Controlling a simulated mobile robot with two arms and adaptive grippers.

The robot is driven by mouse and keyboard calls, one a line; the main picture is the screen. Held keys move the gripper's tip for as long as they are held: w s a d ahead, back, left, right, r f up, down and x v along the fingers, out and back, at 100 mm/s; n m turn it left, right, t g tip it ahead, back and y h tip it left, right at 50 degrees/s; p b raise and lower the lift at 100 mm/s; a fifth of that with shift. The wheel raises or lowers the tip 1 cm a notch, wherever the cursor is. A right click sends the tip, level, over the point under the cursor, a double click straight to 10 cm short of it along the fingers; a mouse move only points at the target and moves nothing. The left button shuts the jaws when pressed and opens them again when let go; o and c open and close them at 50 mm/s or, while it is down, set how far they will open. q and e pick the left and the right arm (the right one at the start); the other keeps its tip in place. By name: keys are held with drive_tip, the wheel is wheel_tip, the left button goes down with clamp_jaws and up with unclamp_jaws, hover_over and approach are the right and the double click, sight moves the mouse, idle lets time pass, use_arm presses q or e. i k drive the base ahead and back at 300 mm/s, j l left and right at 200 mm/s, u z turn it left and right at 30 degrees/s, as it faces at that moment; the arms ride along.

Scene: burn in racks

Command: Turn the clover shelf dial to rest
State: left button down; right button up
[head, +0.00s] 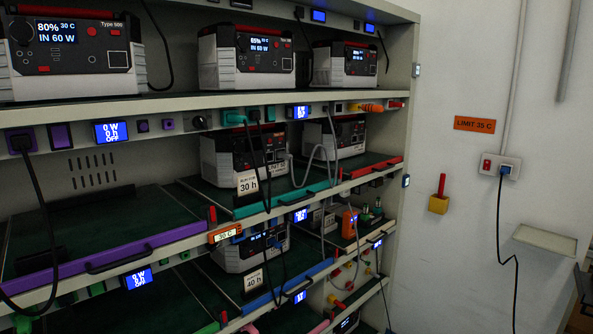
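I see no readable clover label, so I cannot tell for sure which shelf is the clover one. A round dark dial (200,122) sits on the control strip above the teal-edged shelf (280,200); its pointer setting is too small to read. That strip also carries a small lit display (301,112) and a green plug or switch (234,117). A green-edged shelf (208,328) shows partly at the bottom left, mostly cut off by the frame. Neither of my grippers is in view.
The rack holds several power stations, one (75,50) at the upper left. A purple-edged bay (110,253) is empty. Cables hang before the shelves, one black cable (40,200) at the left. A wall outlet (500,165) and a small ledge (545,241) are at the right.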

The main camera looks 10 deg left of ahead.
sight(198, 121)
drive_tip(key=i+l+u, duration=0.1)
drive_tip(key=u, duration=0.6)
